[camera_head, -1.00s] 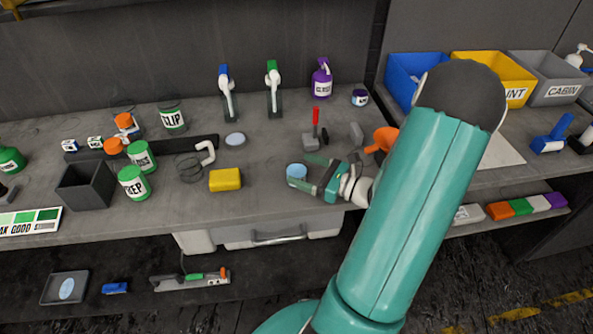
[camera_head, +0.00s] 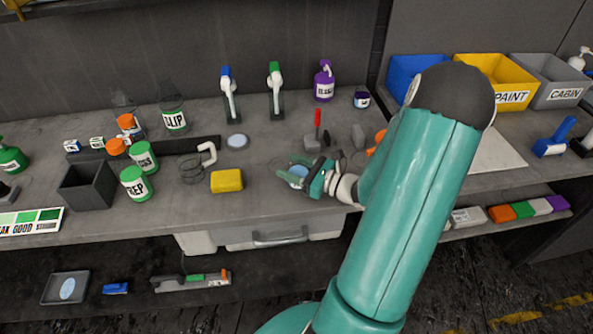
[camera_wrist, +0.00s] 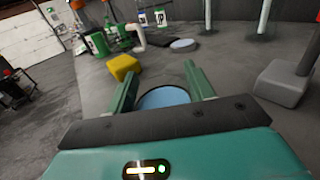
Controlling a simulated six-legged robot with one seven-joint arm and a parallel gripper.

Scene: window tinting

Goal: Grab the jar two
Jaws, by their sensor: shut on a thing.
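A small jar with a pale blue round top (camera_head: 298,171) stands on the grey workbench, right of the yellow block. My gripper (camera_head: 288,171) is low over the bench with one finger on each side of the jar, shut on it. In the wrist view the blue top (camera_wrist: 163,98) shows between the two green fingers (camera_wrist: 161,76), close to the palm. The palm edge hides the jar's near side. I see no clear gap between the jar's base and the bench. No label on this jar can be read.
The yellow block (camera_head: 227,181) lies to the left and a pale disc (camera_head: 237,141) behind it. A red-handled tool (camera_head: 316,133) on a grey block stands behind my gripper. A purple bottle (camera_head: 323,83) and a small dark jar (camera_head: 361,99) stand farther back.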

